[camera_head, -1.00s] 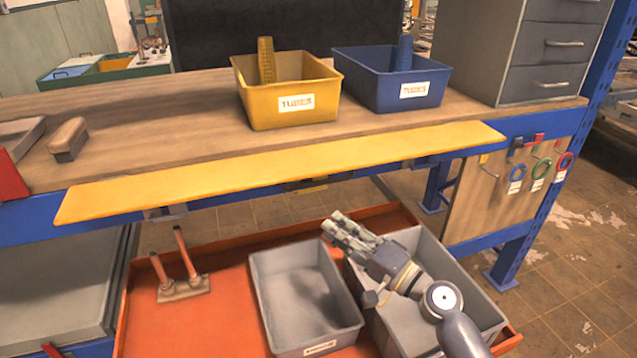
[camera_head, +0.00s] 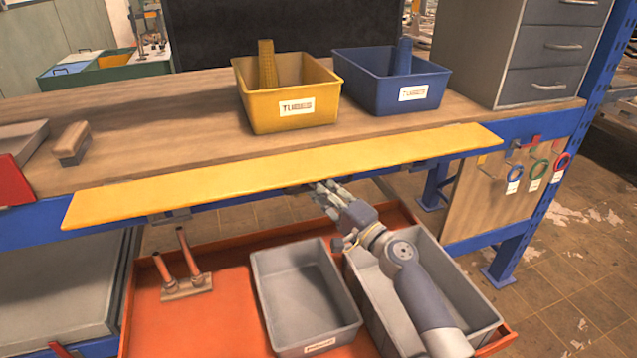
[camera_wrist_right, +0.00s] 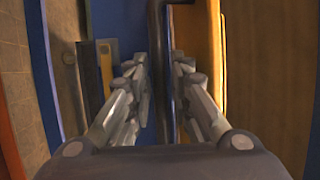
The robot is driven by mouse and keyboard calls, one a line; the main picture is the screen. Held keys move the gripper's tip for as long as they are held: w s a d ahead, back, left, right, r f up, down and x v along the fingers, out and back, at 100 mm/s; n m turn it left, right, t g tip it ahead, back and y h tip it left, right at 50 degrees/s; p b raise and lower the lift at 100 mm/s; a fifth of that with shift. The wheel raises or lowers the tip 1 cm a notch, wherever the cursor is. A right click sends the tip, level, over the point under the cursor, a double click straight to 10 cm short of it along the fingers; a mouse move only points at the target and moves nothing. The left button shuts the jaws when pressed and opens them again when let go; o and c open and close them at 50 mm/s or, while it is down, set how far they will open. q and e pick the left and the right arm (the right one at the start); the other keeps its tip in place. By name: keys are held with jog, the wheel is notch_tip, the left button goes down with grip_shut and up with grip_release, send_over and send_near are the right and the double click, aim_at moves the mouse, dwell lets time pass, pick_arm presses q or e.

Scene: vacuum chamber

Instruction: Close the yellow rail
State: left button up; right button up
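The yellow rail (camera_head: 285,172) is a long flat yellow strip along the front edge of the wooden workbench, sticking out over the blue bench frame. My right gripper (camera_head: 318,189) is just below the front edge of the rail, near its middle, fingers pointing up and left. In the right wrist view, the fingers (camera_wrist_right: 158,80) are apart, with a dark bar (camera_wrist_right: 158,45) running between them and the yellow rail (camera_wrist_right: 204,45) beside the right finger. I cannot tell whether the fingers touch the bar. My left gripper is out of view.
A yellow bin (camera_head: 300,120) and a blue bin (camera_head: 385,70) stand on the bench (camera_head: 130,120), with a brush (camera_head: 72,145) at left. Below are an orange tray (camera_head: 215,325) and two grey bins, one (camera_head: 305,335) beside my right arm and one (camera_head: 455,280) beneath it.

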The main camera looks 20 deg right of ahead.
jog(key=shift+w+a+r, duration=0.1)
jog(key=shift+w+a, duration=0.05)
jog(key=shift+w, duration=0.2)
grip_shut()
jog(key=shift+r+p, duration=0.1)
jog(key=shift+p, duration=0.55)
